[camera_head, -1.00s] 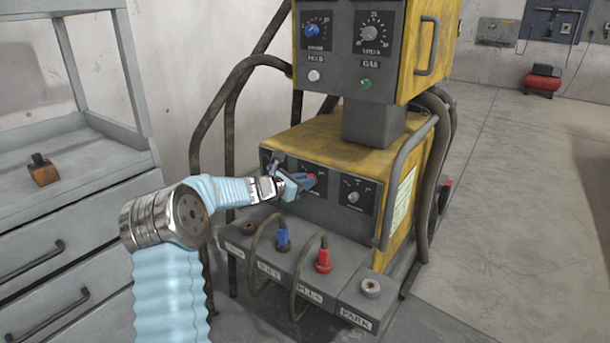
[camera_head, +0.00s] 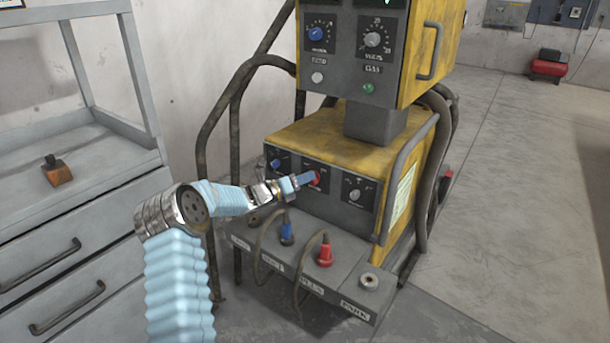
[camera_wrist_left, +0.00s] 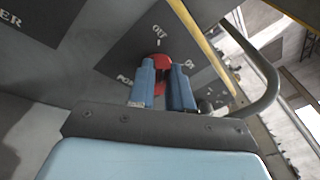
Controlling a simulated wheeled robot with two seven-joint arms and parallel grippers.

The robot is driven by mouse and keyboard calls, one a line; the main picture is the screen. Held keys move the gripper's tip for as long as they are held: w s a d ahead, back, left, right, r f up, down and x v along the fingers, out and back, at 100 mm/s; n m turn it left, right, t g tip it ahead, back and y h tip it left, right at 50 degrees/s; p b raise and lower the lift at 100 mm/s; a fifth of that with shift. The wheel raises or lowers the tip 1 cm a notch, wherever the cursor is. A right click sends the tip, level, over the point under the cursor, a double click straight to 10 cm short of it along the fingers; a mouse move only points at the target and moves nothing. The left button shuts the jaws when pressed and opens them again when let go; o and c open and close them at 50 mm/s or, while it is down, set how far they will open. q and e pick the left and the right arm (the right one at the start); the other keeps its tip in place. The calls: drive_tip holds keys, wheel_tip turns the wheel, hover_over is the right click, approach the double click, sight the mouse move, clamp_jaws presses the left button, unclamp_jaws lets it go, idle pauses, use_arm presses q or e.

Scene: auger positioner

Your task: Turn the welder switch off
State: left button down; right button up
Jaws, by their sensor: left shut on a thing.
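The welder (camera_head: 345,140) is a yellow and grey machine with a sloped lower panel. Its red rotary switch (camera_head: 315,178) sits in the middle of that panel. In the left wrist view the red knob (camera_wrist_left: 160,60) is between the two blue fingers of my left gripper (camera_wrist_left: 166,80), on a dark plate with partly readable white lettering. My left gripper (camera_head: 309,178) is shut on the red knob and hides part of it. My right gripper is not in view.
A blue knob (camera_head: 276,163) and a grey knob (camera_head: 355,195) flank the switch. Blue (camera_head: 287,233) and red (camera_head: 325,255) cable plugs stand on the ledge below. A grey drawer cabinet (camera_head: 70,240) stands at left.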

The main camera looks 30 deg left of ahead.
use_arm(q)
drive_tip(key=shift+a+n, duration=0.1)
drive_tip(key=shift+n, duration=0.4)
drive_tip(key=shift+f, duration=0.1)
drive_tip(key=c, duration=1.1)
unclamp_jaws()
drive_tip(key=shift+o, duration=0.2)
drive_tip(key=v, duration=1.4)
drive_tip(key=shift+f+b, duration=0.2)
drive_tip(key=shift+b, duration=0.1)
drive_tip(key=shift+w, duration=0.1)
